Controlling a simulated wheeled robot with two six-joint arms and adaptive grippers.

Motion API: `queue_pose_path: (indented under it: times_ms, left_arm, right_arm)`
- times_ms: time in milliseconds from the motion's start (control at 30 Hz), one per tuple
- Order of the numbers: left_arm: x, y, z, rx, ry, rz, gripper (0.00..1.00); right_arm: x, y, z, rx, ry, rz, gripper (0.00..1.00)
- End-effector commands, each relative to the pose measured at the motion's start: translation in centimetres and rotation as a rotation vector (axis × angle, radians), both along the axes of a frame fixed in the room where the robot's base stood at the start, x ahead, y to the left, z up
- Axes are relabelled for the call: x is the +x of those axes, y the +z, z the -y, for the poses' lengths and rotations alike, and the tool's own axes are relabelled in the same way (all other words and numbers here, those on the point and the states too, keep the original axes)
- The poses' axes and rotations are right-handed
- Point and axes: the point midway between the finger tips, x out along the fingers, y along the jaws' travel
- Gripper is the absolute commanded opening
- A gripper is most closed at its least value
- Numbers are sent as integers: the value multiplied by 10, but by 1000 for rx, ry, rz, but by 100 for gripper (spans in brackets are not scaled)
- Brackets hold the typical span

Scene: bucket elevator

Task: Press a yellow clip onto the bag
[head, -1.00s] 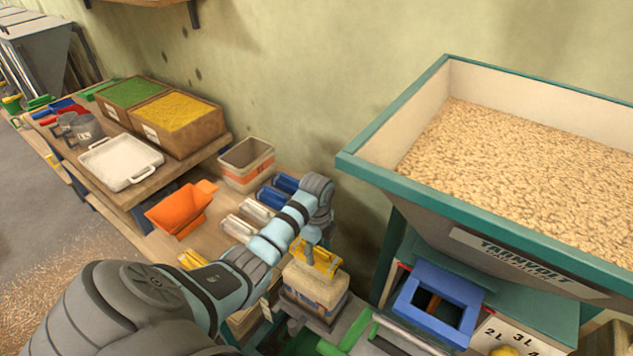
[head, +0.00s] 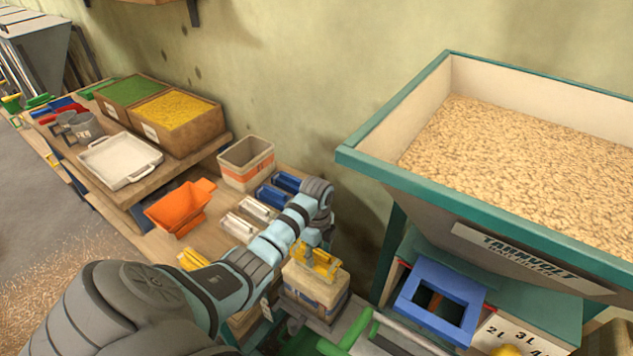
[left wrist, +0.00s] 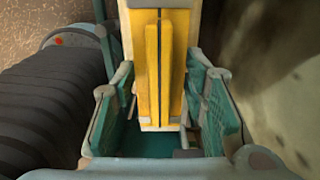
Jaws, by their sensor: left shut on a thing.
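My left gripper (head: 312,246) points down over the bag and is shut on a yellow clip (head: 320,264). In the left wrist view the clip (left wrist: 160,70) stands between the two teal fingers (left wrist: 162,122). The tan bag (head: 314,287) stands upright below, beside the hopper's base. The clip is at the bag's top and looks to touch it; how far it sits on the bag I cannot tell. Another yellow clip (head: 191,260) lies on the bench, partly hidden by my left arm. My right gripper is not in view.
The large hopper (head: 392,178) full of grain stands at the right, with a blue frame (head: 441,299) below it. White clips (head: 240,227) and blue clips (head: 287,182), an orange scoop (head: 180,208) and a bin (head: 246,164) stand on the bench. The wall is close behind.

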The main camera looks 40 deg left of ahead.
Motion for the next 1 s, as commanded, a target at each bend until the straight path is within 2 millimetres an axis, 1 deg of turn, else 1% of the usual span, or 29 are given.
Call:
queue_pose_path:
  times_ms: [833,1000]
  left_arm:
    - [0,-13,0,0,0,0,12]
    - [0,-13,0,0,0,0,12]
  right_arm:
    - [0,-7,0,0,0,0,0]
    - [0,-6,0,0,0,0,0]
